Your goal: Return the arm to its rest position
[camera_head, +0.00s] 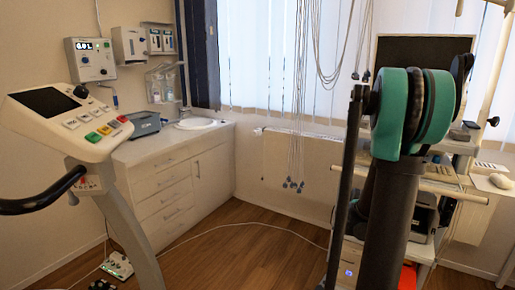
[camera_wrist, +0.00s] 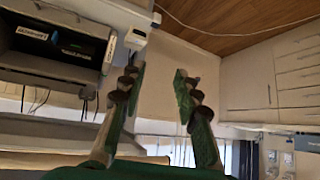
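In the wrist view my gripper (camera_wrist: 159,74) has its two green and dark fingers spread wide apart. The gap between them is empty, with only the pale wall seen through it. In the head view my arm (camera_head: 398,190) stands up on the right side, with dark links and a green-and-black joint at the top. It covers part of the monitor and cart behind it. My fingers cannot be made out in the head view. The wrist picture looks upside down, with the floor at its top.
A cart with a monitor (camera_head: 425,50) and shelves stands behind my arm. A treadmill-like console (camera_head: 70,122) with a handlebar is at left. A white cabinet (camera_head: 170,190) with a sink (camera_head: 197,123) is along the wall. Cables hang by the window. The wooden floor (camera_head: 240,240) between is mostly clear, crossed by a cable.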

